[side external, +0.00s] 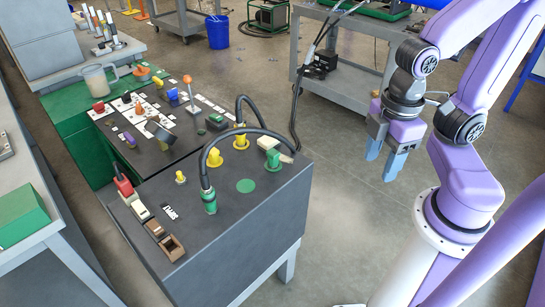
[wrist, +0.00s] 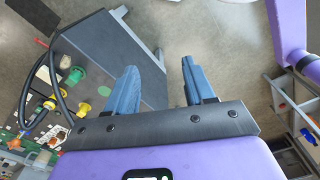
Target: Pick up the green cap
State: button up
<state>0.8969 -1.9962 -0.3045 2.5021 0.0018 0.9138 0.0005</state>
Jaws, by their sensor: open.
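A green cap-like piece (side external: 273,157) sits near the right rear of the grey cart top (side external: 255,208), beside a pale flat piece. A green piece (wrist: 75,75) also shows in the wrist view. A flat green disc (side external: 245,186) lies on the top in front of it; it shows in the wrist view too (wrist: 104,63). A green connector (side external: 209,203) stands upright at the end of a black cable. I cannot tell for certain which is the green cap. My gripper (side external: 383,158) is open and empty, to the right of the cart, clear of everything. Its blue fingers (wrist: 160,75) stand apart.
Yellow fittings (side external: 240,138) and arching black cables (side external: 252,131) stand close behind and left of the green pieces. Brown and cream blocks (side external: 155,230) line the cart's left edge. A grey shelf cart (side external: 340,88) stands behind. Open floor lies between the cart and my arm.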

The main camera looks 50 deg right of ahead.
aim_at(274, 152)
jog(key=w+a+f+m+t+y, duration=0.2)
jog(key=w+a+f+m, duration=0.3)
jog(key=w, duration=0.4)
jog(key=w+a+f+m+t+y, duration=0.1)
jog(key=w+a+f+m+t, duration=0.25)
jog(key=w+f, duration=0.45)
jog(key=w+d+f+m+t+h, duration=0.1)
jog(key=w+d+f+t, duration=0.1)
jog(key=w+d, duration=0.1)
jog(key=w+d+f+m+t+h, duration=0.1)
jog(key=w+d+f+t, duration=0.1)
jog(key=w+d, duration=0.2)
jog(key=w+d+f+m+t+h, duration=0.1)
jog(key=w+d+f+m+t, duration=0.1)
jog(key=w+d+t, duration=0.1)
jog(key=shift+w+d+f, duration=0.15)
jog(key=shift+d, duration=0.75)
jog(key=shift+d+t, duration=0.35)
jog(key=shift+d, duration=0.1)
jog(key=shift+x, duration=3.75)
jog(key=shift+d, duration=0.15)
jog(key=c, duration=1)
